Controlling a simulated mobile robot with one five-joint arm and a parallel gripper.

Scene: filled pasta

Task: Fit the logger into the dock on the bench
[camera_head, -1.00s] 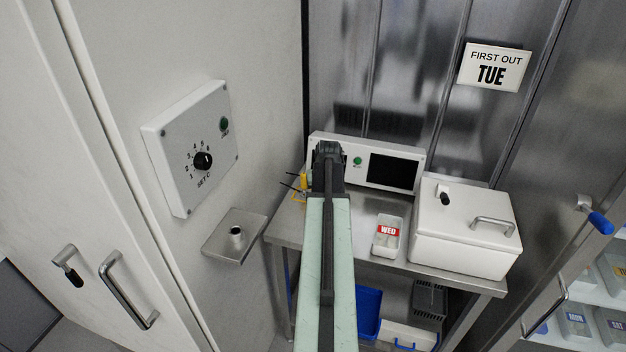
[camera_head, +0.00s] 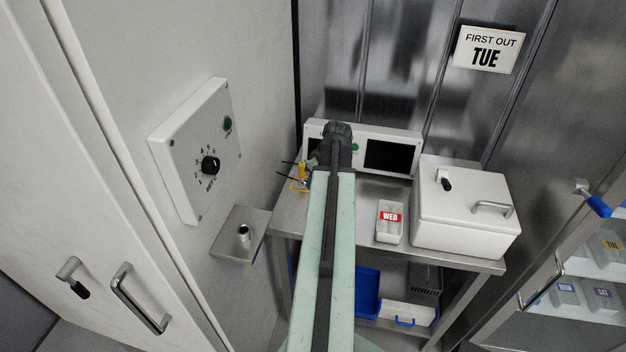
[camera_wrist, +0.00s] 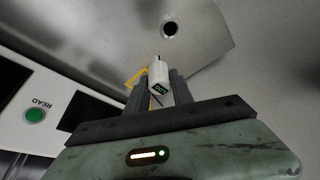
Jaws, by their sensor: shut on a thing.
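In the head view my gripper (camera_head: 337,132) is over the bench's back left, in front of the white console, and my arm hides the logger. The console (camera_head: 388,132), with a dark screen and a green button, stands at the back of the bench (camera_head: 350,222). I cannot make out a dock slot.
A yellow piece with dark rods (camera_head: 300,178) stands just left of my gripper. A white tray marked WED (camera_head: 390,228) and a lidded white box (camera_head: 465,215) stand to the right. A steel wall shelf (camera_head: 232,247) with a short round fitting juts out left of the bench.

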